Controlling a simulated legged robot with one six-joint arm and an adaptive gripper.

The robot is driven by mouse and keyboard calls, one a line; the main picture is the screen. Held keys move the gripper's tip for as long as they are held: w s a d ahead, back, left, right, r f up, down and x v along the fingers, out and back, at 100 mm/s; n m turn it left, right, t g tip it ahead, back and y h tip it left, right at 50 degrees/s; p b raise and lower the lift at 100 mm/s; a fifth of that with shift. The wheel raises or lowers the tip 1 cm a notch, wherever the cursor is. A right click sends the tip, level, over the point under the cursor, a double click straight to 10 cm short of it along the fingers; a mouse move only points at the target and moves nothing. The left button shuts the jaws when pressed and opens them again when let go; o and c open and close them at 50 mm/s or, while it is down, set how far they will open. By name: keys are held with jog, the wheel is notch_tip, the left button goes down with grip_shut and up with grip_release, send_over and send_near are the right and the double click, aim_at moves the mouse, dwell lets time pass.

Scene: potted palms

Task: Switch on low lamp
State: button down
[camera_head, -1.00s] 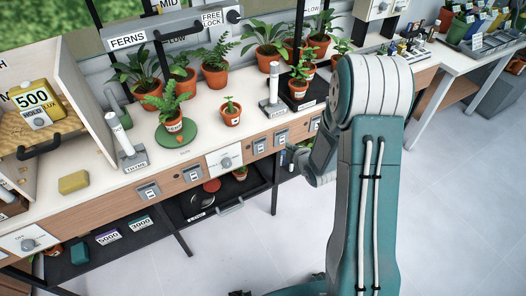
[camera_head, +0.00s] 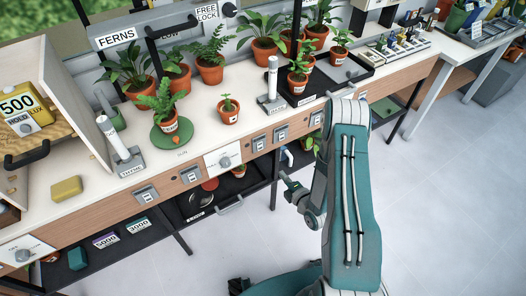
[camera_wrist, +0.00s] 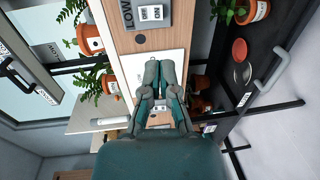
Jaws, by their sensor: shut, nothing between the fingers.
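A grey switch plate (camera_wrist: 150,13) with a LOW label and ON and OFF marks shows at the top of the wrist view, on the wooden bench front. Which way its switch is set I cannot tell. In the head view, several small switch plates (camera_head: 190,175) line the bench front, their labels too small to read. My gripper (camera_head: 285,178) is in front of the bench, low and right of the white dial panel. In the wrist view my gripper (camera_wrist: 159,70) is shut and empty, pointing at a white panel. The switch plate lies beyond its fingertips, apart from them.
The white dial panel (camera_head: 224,159) sits on the bench front. Potted plants, such as a small one (camera_head: 228,109), stand on the bench top. A dark shelf (camera_head: 185,208) lies below. The floor (camera_head: 430,200) right of my arm is clear.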

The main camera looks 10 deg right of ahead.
aim_at(261, 149)
jog(key=shift+w, duration=0.1)
jog(key=x, duration=1.4)
jog(key=shift+w, duration=0.1)
jog(key=shift+f, duration=0.1)
